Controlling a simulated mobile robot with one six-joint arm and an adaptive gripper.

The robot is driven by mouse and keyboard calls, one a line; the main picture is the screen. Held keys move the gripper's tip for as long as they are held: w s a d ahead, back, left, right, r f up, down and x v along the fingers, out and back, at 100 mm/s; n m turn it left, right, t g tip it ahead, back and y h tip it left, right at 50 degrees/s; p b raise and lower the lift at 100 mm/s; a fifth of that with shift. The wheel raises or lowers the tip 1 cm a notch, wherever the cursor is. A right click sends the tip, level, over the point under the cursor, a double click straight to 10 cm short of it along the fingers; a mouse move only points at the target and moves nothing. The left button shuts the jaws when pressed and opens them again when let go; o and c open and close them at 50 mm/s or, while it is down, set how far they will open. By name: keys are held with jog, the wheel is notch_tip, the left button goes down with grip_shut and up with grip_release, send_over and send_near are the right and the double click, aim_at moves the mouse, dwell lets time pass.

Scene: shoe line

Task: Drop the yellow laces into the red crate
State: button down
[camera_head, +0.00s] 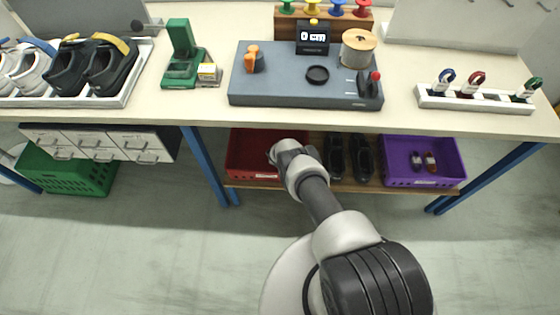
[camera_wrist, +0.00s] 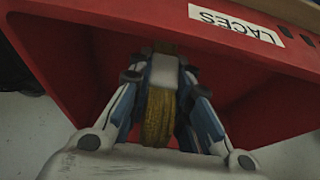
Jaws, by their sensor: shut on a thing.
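The red crate (camera_head: 243,150) sits on the shelf under the bench, and my arm reaches down to it in the head view. In the wrist view the red crate (camera_wrist: 75,40) fills most of the picture and carries a white label reading LACES. My gripper (camera_wrist: 163,72) is shut on the yellow laces (camera_wrist: 157,120), a coiled bundle between its fingers, with a pale band at the tips. They appear at the crate's opening; I cannot tell how deep. The fingers and the laces are hidden in the head view.
The bench top (camera_head: 205,115) overhangs the shelf. Dark shoes (camera_head: 350,158) and a purple crate (camera_head: 465,160) with small laces stand right of the red crate. A blue table leg (camera_head: 205,165) is close on its left. A green crate (camera_head: 65,175) stands farther left.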

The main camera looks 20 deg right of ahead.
jog(key=shift+f, duration=0.25)
jog(key=c, duration=1.5)
grip_release()
jog(key=shift+o, duration=0.2)
jog(key=shift+w+r, duration=0.1)
jog(key=shift+r, duration=0.4)
jog(key=p+v, duration=1.2)
jog(key=p, duration=0.3)
jog(key=shift+r, duration=0.1)
